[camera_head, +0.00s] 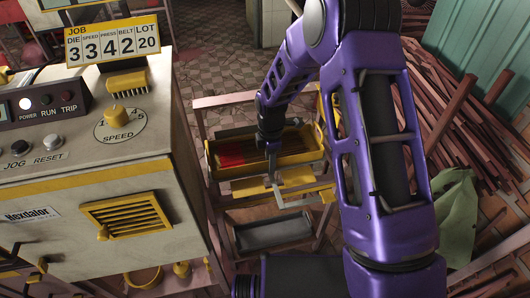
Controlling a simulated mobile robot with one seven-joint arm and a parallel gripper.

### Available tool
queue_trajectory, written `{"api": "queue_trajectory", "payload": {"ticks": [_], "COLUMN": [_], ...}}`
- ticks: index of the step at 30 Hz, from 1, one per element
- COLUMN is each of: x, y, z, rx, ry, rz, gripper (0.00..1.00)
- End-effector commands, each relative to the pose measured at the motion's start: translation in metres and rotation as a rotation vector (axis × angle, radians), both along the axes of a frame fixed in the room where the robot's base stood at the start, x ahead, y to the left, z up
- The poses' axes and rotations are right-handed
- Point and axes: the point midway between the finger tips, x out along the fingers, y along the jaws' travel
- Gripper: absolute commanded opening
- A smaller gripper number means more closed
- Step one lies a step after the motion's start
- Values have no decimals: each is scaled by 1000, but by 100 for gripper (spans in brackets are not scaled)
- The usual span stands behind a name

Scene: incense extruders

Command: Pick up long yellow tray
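The long yellow tray (225,172) rests on a rack in the middle of the head view. Its inside holds red and dark thin sticks (236,153). My purple arm reaches down from the upper right, and my gripper (279,188) is at the tray's near side, overlapping its front edge in the picture. The fingers are small and partly lost against the yellow parts, so I cannot tell whether they touch the tray or how wide they stand.
A pink metal rack (208,102) bears the tray, with a grey tray (273,235) on a lower level. A cream machine with a speed dial (119,123) stands close on the left. Loose reddish poles (462,95) and a green cloth (458,215) lie on the right.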

Motion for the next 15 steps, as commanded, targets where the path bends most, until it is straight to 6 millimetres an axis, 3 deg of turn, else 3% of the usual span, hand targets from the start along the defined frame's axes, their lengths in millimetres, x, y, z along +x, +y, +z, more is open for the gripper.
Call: {"api": "queue_trajectory", "payload": {"ticks": [3, 9, 15], "x": [0, 0, 0], "y": [0, 0, 0], "z": [1, 1, 1], "rx": [0, 0, 0], "ry": [-1, 0, -1], "rz": [0, 0, 0], "gripper": [37, 1, 0]}}
